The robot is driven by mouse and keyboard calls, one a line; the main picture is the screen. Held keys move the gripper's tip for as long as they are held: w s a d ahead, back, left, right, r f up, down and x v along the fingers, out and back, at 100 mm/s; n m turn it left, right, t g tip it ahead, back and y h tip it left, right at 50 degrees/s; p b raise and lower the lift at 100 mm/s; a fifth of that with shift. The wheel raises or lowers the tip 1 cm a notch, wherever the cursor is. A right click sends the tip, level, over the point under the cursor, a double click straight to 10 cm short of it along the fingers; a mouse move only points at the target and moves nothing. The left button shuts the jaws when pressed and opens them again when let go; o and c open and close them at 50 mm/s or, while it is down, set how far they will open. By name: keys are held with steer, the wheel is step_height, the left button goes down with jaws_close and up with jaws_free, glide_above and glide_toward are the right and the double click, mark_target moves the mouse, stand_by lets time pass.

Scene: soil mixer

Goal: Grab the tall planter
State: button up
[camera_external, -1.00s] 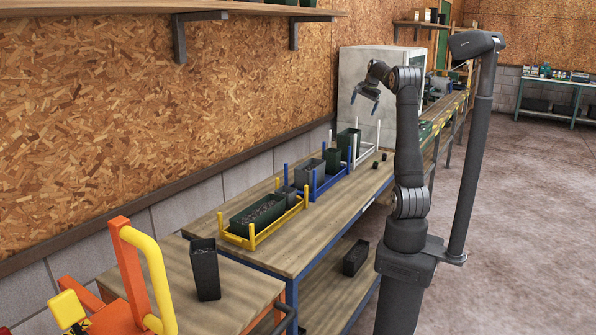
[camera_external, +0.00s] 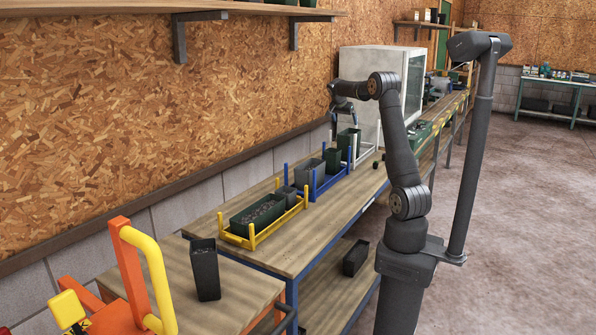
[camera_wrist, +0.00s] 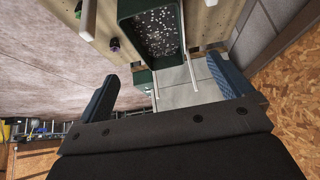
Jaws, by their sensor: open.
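A dark green planter (camera_external: 345,146) stands upright near the white posts at the far end of the bench, below my gripper (camera_external: 344,122). A tall, narrow black planter (camera_external: 205,275) stands upright on the near table, far from my gripper. In the wrist view, a green planter with speckled soil (camera_wrist: 155,35) shows at the top, ahead of my gripper (camera_wrist: 166,90). The blue-grey fingers are apart, with nothing held between them.
White posts (camera_external: 353,150) rise beside the green planter. A blue rack (camera_external: 318,192) holds a grey planter (camera_external: 309,174); a yellow rack (camera_external: 233,238) holds a long soil-filled planter (camera_external: 256,214). A pale cabinet (camera_external: 362,65) stands close behind my gripper.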

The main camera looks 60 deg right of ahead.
mark_target(349, 135)
steer(key=x, duration=1.2)
steer(key=shift+s+f, duration=0.1)
steer(key=shift+f, duration=0.1)
steer(key=shift+c, duration=0.5)
steer(key=shift+r, duration=0.1)
steer(key=c, duration=1.7)
steer(key=shift+c, duration=0.2)
